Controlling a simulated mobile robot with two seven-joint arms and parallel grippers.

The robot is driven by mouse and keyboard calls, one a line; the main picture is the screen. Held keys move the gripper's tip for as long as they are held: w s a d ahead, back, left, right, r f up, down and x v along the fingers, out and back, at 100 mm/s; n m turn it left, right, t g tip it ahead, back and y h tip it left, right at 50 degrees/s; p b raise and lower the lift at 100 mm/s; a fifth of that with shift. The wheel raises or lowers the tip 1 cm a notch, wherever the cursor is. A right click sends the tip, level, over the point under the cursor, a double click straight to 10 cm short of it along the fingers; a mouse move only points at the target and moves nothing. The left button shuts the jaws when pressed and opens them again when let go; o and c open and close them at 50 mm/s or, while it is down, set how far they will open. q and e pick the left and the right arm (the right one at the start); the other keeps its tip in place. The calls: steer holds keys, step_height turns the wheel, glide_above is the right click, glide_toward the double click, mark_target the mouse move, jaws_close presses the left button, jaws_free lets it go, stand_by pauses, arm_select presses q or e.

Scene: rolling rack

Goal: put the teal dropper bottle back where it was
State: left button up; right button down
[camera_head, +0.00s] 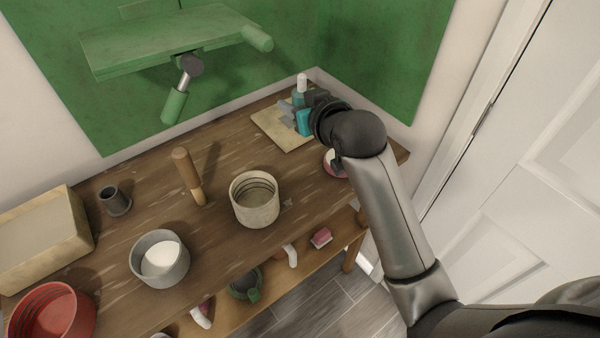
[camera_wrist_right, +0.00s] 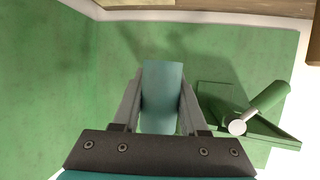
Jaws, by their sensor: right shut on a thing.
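The teal dropper bottle (camera_head: 299,97) has a pale teal body and a white top. It stands upright at my right gripper (camera_head: 288,112), over the back right of the table. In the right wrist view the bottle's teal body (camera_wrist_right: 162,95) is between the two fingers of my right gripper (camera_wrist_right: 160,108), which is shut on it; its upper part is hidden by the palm. A pale board (camera_head: 268,127) lies under and beside the gripper; I cannot tell how high the bottle is above it. My left gripper is not in view.
On the wooden table (camera_head: 220,220) stand a beige jar (camera_head: 254,213), a wooden-handled tool (camera_head: 187,175), a dark cup (camera_head: 115,202), a grey bowl (camera_head: 140,270), a red bowl (camera_head: 75,322) and a beige box (camera_head: 40,265). A green shelf (camera_head: 150,45) juts from the wall.

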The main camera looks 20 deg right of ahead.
mark_target(298, 176)
step_height(298, 176, down, 19)
steer(key=b, duration=0.5)
steer(key=shift+r, duration=0.1)
steer(key=shift+c, duration=2.2)
jaws_free()
steer(key=shift+s+r, duration=0.1)
steer(key=p+v, duration=0.2)
steer(key=v, duration=1)
steer(key=shift+d+p, duration=0.15)
steer(key=shift+p, duration=0.2)
